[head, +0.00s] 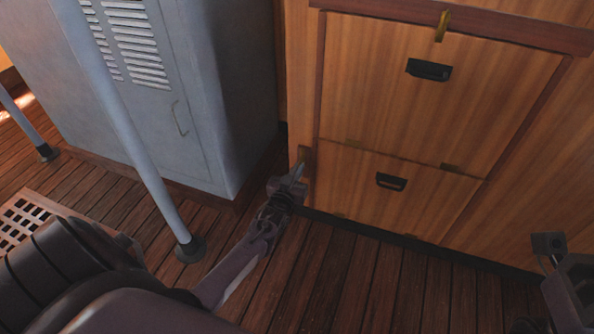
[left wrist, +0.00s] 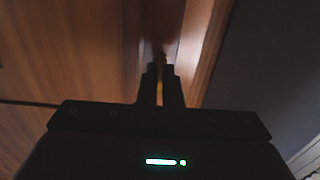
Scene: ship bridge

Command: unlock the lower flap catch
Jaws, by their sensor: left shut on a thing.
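The lower flap (head: 345,185) is a wooden panel with a black recessed handle (head: 391,182); it looks closed. A small brass catch (head: 305,154) is on the frame at its left edge. My left gripper (head: 299,172) is at this catch, its fingers shut on it. In the left wrist view the fingers (left wrist: 161,80) are together around a thin yellow brass piece (left wrist: 160,88). The fingers hide much of the catch, so I cannot tell its exact angle. My right gripper (head: 562,262) is partly in view at the lower right, away from the flap.
Above is the upper flap (head: 370,80) with a black handle (head: 429,70) and a brass catch (head: 442,26) at its top. A grey metal locker (head: 215,100) and a grey pole (head: 135,140) stand to the left. The plank floor (head: 340,270) in front is clear.

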